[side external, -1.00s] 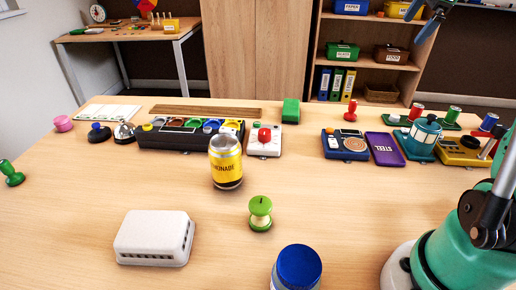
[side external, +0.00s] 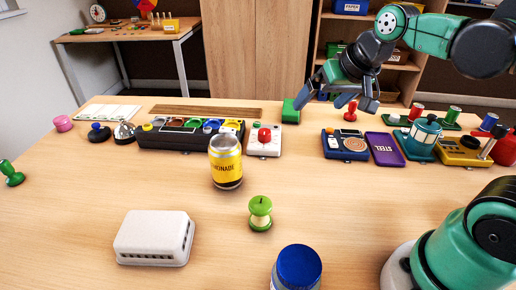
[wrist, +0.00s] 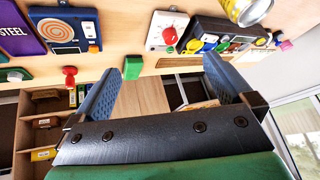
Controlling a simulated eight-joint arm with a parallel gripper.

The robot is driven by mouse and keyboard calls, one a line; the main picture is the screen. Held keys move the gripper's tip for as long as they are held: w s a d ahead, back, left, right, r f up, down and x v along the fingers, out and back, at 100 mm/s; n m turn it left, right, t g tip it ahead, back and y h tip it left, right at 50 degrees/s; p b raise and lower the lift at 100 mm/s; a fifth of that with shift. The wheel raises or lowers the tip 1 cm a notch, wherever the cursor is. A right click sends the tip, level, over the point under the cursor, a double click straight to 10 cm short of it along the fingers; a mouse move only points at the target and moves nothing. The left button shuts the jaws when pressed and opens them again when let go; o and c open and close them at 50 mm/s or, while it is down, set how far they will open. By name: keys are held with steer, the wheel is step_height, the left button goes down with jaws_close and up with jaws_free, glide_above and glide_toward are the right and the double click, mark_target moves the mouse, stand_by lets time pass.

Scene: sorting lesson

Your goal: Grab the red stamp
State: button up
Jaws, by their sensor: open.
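The red stamp (side external: 350,111) stands upright near the back edge of the table, right of the green block (side external: 291,111). In the wrist view the red stamp (wrist: 70,76) shows left of my fingers, and the green block (wrist: 133,67) shows between them. My gripper (side external: 335,106) is open and empty, with its blue fingers spread and pointing down near the back edge. In the side view the red stamp appears between the fingers, but the wrist view shows it outside them. The gap between gripper and stamp is hard to judge.
A white box with a red knob (side external: 264,141) stands left.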

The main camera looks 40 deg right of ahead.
steer(key=s+a+f+n, duration=0.1)
steer(key=a+f+n, duration=0.1)
steer(key=f, duration=0.1)
steer(key=s+a+f+n, duration=0.1)
steer(key=a+n, duration=0.1)
steer(key=shift+s+f+t+y, duration=0.2)
steer(key=shift+s+t+y, duration=0.1)
steer(key=c, duration=0.5)
steer(key=w+d+r+g, duration=0.1)
steer(key=w+d+r, duration=0.2)
steer(key=w+d, duration=0.2)
steer(key=g, duration=0.2)
glide_toward(356, 101)
steer(key=x, duration=0.5)
steer(key=shift+w+a+f, duration=0.15)
steer(key=shift+a+f, duration=0.2)
steer(key=shift+d+f, duration=0.2)
steer(key=shift+f, duration=0.1)
steer(key=shift+x, duration=2.7)
